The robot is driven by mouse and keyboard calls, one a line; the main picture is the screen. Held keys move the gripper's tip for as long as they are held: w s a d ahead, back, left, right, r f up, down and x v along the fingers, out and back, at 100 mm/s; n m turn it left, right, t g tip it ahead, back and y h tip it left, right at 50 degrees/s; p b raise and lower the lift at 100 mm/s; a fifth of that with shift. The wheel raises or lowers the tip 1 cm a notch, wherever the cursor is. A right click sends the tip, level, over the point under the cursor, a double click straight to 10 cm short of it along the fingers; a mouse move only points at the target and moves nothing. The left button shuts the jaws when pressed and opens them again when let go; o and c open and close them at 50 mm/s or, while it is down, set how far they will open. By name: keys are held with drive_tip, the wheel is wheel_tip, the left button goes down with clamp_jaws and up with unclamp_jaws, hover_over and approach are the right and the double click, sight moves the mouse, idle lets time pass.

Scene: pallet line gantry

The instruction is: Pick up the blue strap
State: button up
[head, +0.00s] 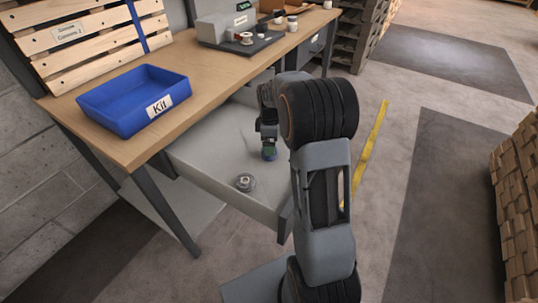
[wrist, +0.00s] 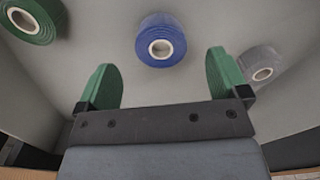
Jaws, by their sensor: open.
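The blue strap (wrist: 160,40) is a roll with a pale core, lying in the open grey drawer (head: 205,160). In the wrist view it sits at top centre, just beyond and between the fingertips, apart from them. My gripper (wrist: 163,82) has green fingers spread wide with nothing between them. In the head view my gripper (head: 268,140) is low over the drawer, and a bit of blue shows at its tips, mostly covered. A green roll (wrist: 32,20) lies at the upper left of the wrist view. A grey roll (wrist: 260,65) lies at the right; it also shows in the head view (head: 245,182).
A wooden bench (head: 190,63) stands above the drawer, its edge close to my arm. A blue bin (head: 118,122) labelled Kit and a slatted wooden pallet (head: 90,40) are on the bench. Wood stacks stand at the right; the floor between is clear.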

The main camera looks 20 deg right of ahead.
drive_tip(key=shift+w+a+f+b, duration=0.15)
drive_tip(key=shift+f+b, duration=0.9)
drive_tip(key=shift+f, duration=1.65)
drive_tip(key=shift+c, duration=0.3)
drive_tip(key=shift+r, duration=0.1)
drive_tip(key=c, duration=1)
